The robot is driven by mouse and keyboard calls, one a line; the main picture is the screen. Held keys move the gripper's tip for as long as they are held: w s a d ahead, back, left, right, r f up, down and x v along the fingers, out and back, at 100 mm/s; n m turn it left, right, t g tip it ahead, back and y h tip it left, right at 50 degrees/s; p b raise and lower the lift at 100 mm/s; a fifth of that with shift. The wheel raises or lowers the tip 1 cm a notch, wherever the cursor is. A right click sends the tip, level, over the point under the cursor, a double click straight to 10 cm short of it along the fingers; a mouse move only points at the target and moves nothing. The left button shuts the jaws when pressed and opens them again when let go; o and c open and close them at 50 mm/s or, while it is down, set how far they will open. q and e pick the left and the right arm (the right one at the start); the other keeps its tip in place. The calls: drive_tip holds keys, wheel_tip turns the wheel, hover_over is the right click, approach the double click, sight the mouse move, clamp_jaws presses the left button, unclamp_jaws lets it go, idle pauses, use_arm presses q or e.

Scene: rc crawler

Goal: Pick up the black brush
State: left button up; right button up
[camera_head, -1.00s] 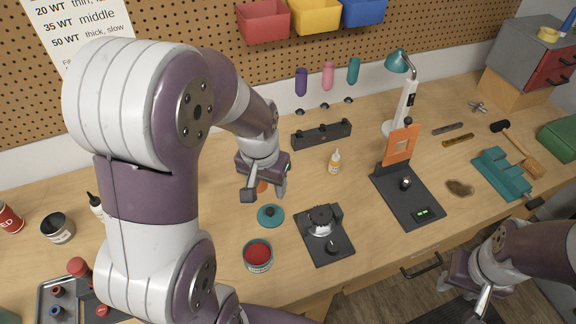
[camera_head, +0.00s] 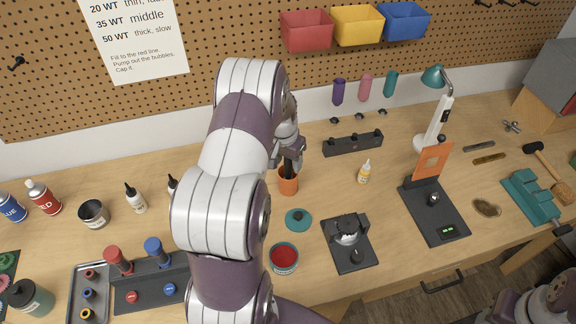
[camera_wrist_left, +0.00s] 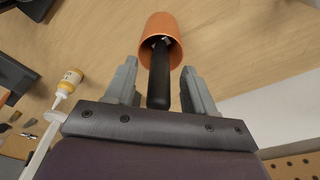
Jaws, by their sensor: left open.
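The black brush (camera_wrist_left: 159,75) stands in an orange cup (camera_wrist_left: 160,28) in the left wrist view, its black handle pointing toward my gripper. In the head view the orange cup (camera_head: 288,182) stands on the bench, and dark handle parts show above it, partly hidden by my gripper. My left gripper (camera_head: 288,160) is directly above the cup. Its jaws (camera_wrist_left: 158,88) are open, one on each side of the handle, with a gap visible to each. The right arm shows at the bottom right of the head view, but its fingertips are not visible.
A teal lid (camera_head: 298,220) and a tin of red (camera_head: 284,258) stand in front of the cup. A black rack (camera_head: 352,144) and a small yellow-labelled bottle (camera_head: 364,172) are to its right. Bottles and cans stand to the left.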

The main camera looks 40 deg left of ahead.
use_arm(q)
drive_tip(key=shift+w+f, duration=0.1)
drive_tip(key=shift+f, duration=0.5)
clamp_jaws()
drive_tip(key=shift+r, duration=0.1)
wheel_tip(320, 180, up, 10)
drive_tip(key=b, duration=0.2)
drive_tip(key=shift+f+b, duration=0.25)
drive_tip(key=shift+b, duration=0.1)
drive_tip(key=shift+r, duration=0.2)
